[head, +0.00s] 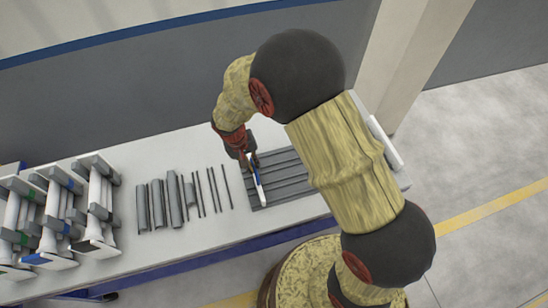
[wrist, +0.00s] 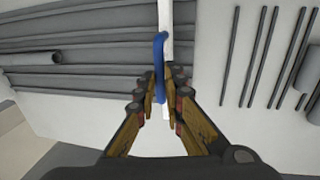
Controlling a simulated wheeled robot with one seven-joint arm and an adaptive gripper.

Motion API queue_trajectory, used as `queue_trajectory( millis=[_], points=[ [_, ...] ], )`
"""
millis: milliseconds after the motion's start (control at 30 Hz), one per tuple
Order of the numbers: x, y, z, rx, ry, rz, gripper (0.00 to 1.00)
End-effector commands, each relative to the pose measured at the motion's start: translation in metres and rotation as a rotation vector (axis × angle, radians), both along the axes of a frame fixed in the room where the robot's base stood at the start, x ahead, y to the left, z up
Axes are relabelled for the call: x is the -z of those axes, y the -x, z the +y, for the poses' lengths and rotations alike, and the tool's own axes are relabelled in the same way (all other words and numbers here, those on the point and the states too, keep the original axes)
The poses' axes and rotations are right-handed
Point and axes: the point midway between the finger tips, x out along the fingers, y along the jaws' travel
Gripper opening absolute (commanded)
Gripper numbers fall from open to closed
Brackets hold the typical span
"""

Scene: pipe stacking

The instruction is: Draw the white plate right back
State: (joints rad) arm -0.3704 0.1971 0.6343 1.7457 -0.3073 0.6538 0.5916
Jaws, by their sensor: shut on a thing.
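The white plate (head: 258,180) shows as a narrow white strip with a blue handle, standing across the grey ribbed rack (head: 292,182). In the wrist view the white plate (wrist: 170,18) runs up from between my fingers, with the blue handle (wrist: 159,50) along its left side. My gripper (wrist: 167,76) is shut on the blue handle; it also shows in the head view (head: 246,158) at the rack's left end. My fingers hide part of the handle and the lower part of the plate.
Several grey pipes and thin rods (head: 180,198) lie left of the rack on the light table (head: 135,175). A grey pipe (wrist: 30,58) lies on the rack. White stands with grey clamps (head: 60,215) fill the table's left end. A wall is behind.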

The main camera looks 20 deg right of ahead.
Motion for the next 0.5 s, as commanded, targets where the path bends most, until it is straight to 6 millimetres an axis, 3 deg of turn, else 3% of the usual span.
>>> queue_trajectory(
  millis=[200,500],
  points=[
    [0.0,0.001,0.033,-0.001,0.0,-0.001,0.0],
    [0.0,0.001,0.045,0.001,-0.002,-0.002,0.0]
  ],
)
